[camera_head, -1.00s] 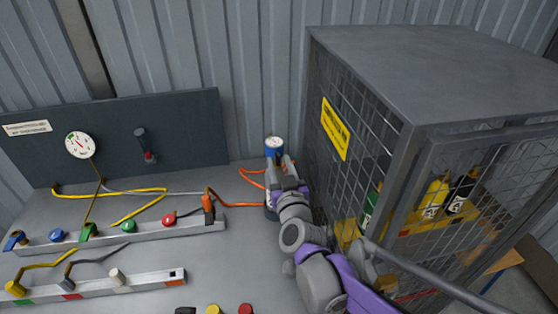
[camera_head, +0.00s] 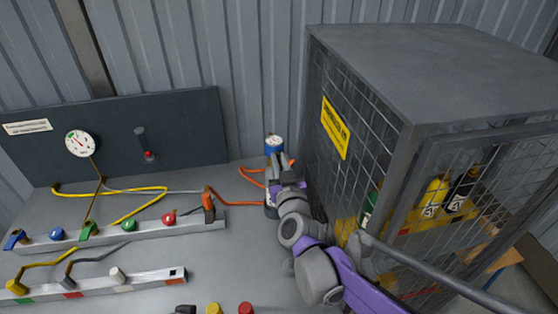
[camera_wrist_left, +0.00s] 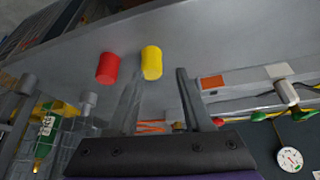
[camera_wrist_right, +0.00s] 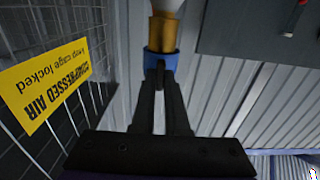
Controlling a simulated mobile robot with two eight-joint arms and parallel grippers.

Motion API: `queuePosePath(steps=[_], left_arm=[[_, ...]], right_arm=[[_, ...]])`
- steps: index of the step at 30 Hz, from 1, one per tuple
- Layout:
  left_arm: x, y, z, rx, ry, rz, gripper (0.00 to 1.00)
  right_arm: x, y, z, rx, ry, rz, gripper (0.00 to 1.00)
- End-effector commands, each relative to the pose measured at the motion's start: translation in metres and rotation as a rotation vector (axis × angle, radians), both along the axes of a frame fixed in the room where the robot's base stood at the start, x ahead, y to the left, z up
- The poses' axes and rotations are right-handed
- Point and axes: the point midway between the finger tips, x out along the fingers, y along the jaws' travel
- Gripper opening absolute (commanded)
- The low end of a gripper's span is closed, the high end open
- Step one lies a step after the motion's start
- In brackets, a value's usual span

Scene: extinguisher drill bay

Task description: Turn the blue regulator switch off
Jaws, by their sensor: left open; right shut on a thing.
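The blue regulator switch (camera_head: 274,149) is a blue collar beneath a white-topped part, at the back of the bench beside the cage. In the right wrist view the blue collar (camera_wrist_right: 160,62) sits around a brass fitting (camera_wrist_right: 163,33). My right gripper (camera_head: 277,160) reaches up to it, and its jaws are shut on the blue collar; in the right wrist view the fingertips (camera_wrist_right: 160,70) meet its lower edge. The fingers hide part of the collar. My left gripper (camera_wrist_left: 160,74) is open and empty in the left wrist view, and is not visible in the head view.
The mesh cage (camera_head: 440,75) with a yellow sign (camera_head: 335,128) stands close to the right of my right arm. An orange hose (camera_head: 240,204) runs to the regulator area. Valve rails (camera_head: 130,235) and a gauge panel (camera_head: 190,125) lie left. Red (camera_wrist_left: 108,68) and yellow (camera_wrist_left: 152,63) cylinders stand near my left gripper.

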Motion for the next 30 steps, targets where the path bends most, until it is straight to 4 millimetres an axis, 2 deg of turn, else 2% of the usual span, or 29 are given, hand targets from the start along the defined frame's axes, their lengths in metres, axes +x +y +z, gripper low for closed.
queuePosePath(steps=[11, 30], left_arm=[[0.0001, 0.0000, 0.0003, 0.000, 0.000, 0.000, 0.50], [0.0017, 0.0000, 0.0068, 0.000, -0.003, 0.000, 0.50]], right_arm=[[0.0002, -0.0004, -0.0001, 0.109, 0.022, 0.000, 0.00], [0.0006, -0.0022, -0.0002, 0.675, 0.134, 0.000, 0.00]])
